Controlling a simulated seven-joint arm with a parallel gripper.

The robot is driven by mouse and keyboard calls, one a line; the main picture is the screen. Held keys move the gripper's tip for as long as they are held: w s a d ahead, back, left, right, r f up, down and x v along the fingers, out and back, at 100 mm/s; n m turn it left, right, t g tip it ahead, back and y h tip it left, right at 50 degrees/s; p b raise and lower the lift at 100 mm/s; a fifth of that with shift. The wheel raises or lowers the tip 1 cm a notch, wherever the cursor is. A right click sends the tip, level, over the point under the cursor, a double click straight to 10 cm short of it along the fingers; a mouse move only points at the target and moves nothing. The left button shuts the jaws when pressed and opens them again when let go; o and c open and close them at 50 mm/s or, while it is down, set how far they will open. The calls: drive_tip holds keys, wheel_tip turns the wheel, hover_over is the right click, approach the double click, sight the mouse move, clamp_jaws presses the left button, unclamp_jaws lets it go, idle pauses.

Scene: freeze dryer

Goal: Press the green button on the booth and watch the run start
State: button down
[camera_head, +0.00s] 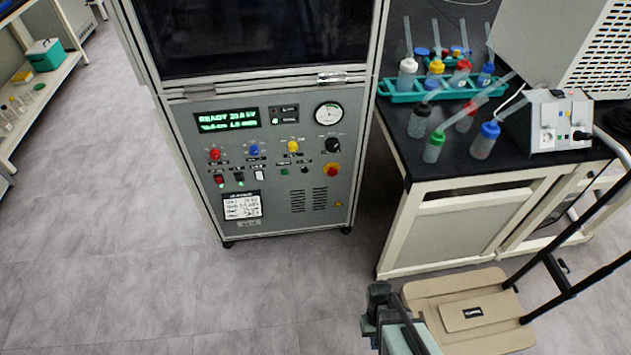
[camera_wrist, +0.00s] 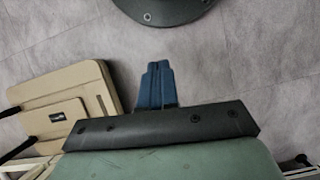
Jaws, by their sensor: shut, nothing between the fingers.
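The booth (camera_head: 275,215) is a grey cabinet at the centre of the head view, with a control panel under a dark window. The panel's green-lit display (camera_head: 228,119) shows "READY" and a number. My gripper (camera_wrist: 156,66) shows in the wrist view with its blue fingers shut together and empty, over bare floor. My arm's end appears low in the head view, well below and right of the panel, apart from the booth.
A black-topped bench (camera_head: 425,165) stands right of the booth, with wash bottles in a teal rack (camera_head: 400,91) and a white device (camera_head: 560,125). A beige platform cart (camera_head: 470,290) stands on the floor below it. Shelving (camera_head: 40,100) is far left. The floor before the booth is clear.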

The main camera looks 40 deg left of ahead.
sight(285, 173)
drive_tip(key=w+a+r+n+t, duration=0.1)
drive_tip(key=w+a+n+t, duration=0.15)
drive_tip(key=a, duration=0.95)
drive_tip(key=w+a+r+n+t, duration=0.15)
drive_tip(key=a+n+t, duration=0.25)
drive_tip(key=a, duration=0.7)
drive_tip(key=w+a+n+t, duration=0.3)
drive_tip(key=a, duration=0.9)
drive_tip(key=w+a+r+n+t+y, duration=0.1)
drive_tip(key=w+a+r+n+t, duration=0.2)
drive_tip(key=w+a+r+t, duration=0.2)
drive_tip(key=w+a+r+n+t+y, duration=0.2)
drive_tip(key=w+a+r+n+t, duration=0.2)
drive_tip(key=w+a, duration=0.3)
drive_tip(key=a, duration=0.4)
drive_tip(key=shift+a+r+t, duration=0.3)
drive_tip(key=shift+r+t, duration=0.05)
drive_tip(key=shift+r, duration=0.05)
drive_tip(key=shift+w+a, duration=0.1)
drive_tip(key=shift+w, duration=0.05)
drive_tip(key=w+a, duration=0.6)
drive_tip(key=shift+w+a, duration=0.1)
drive_tip(key=shift+w+a, duration=0.25)
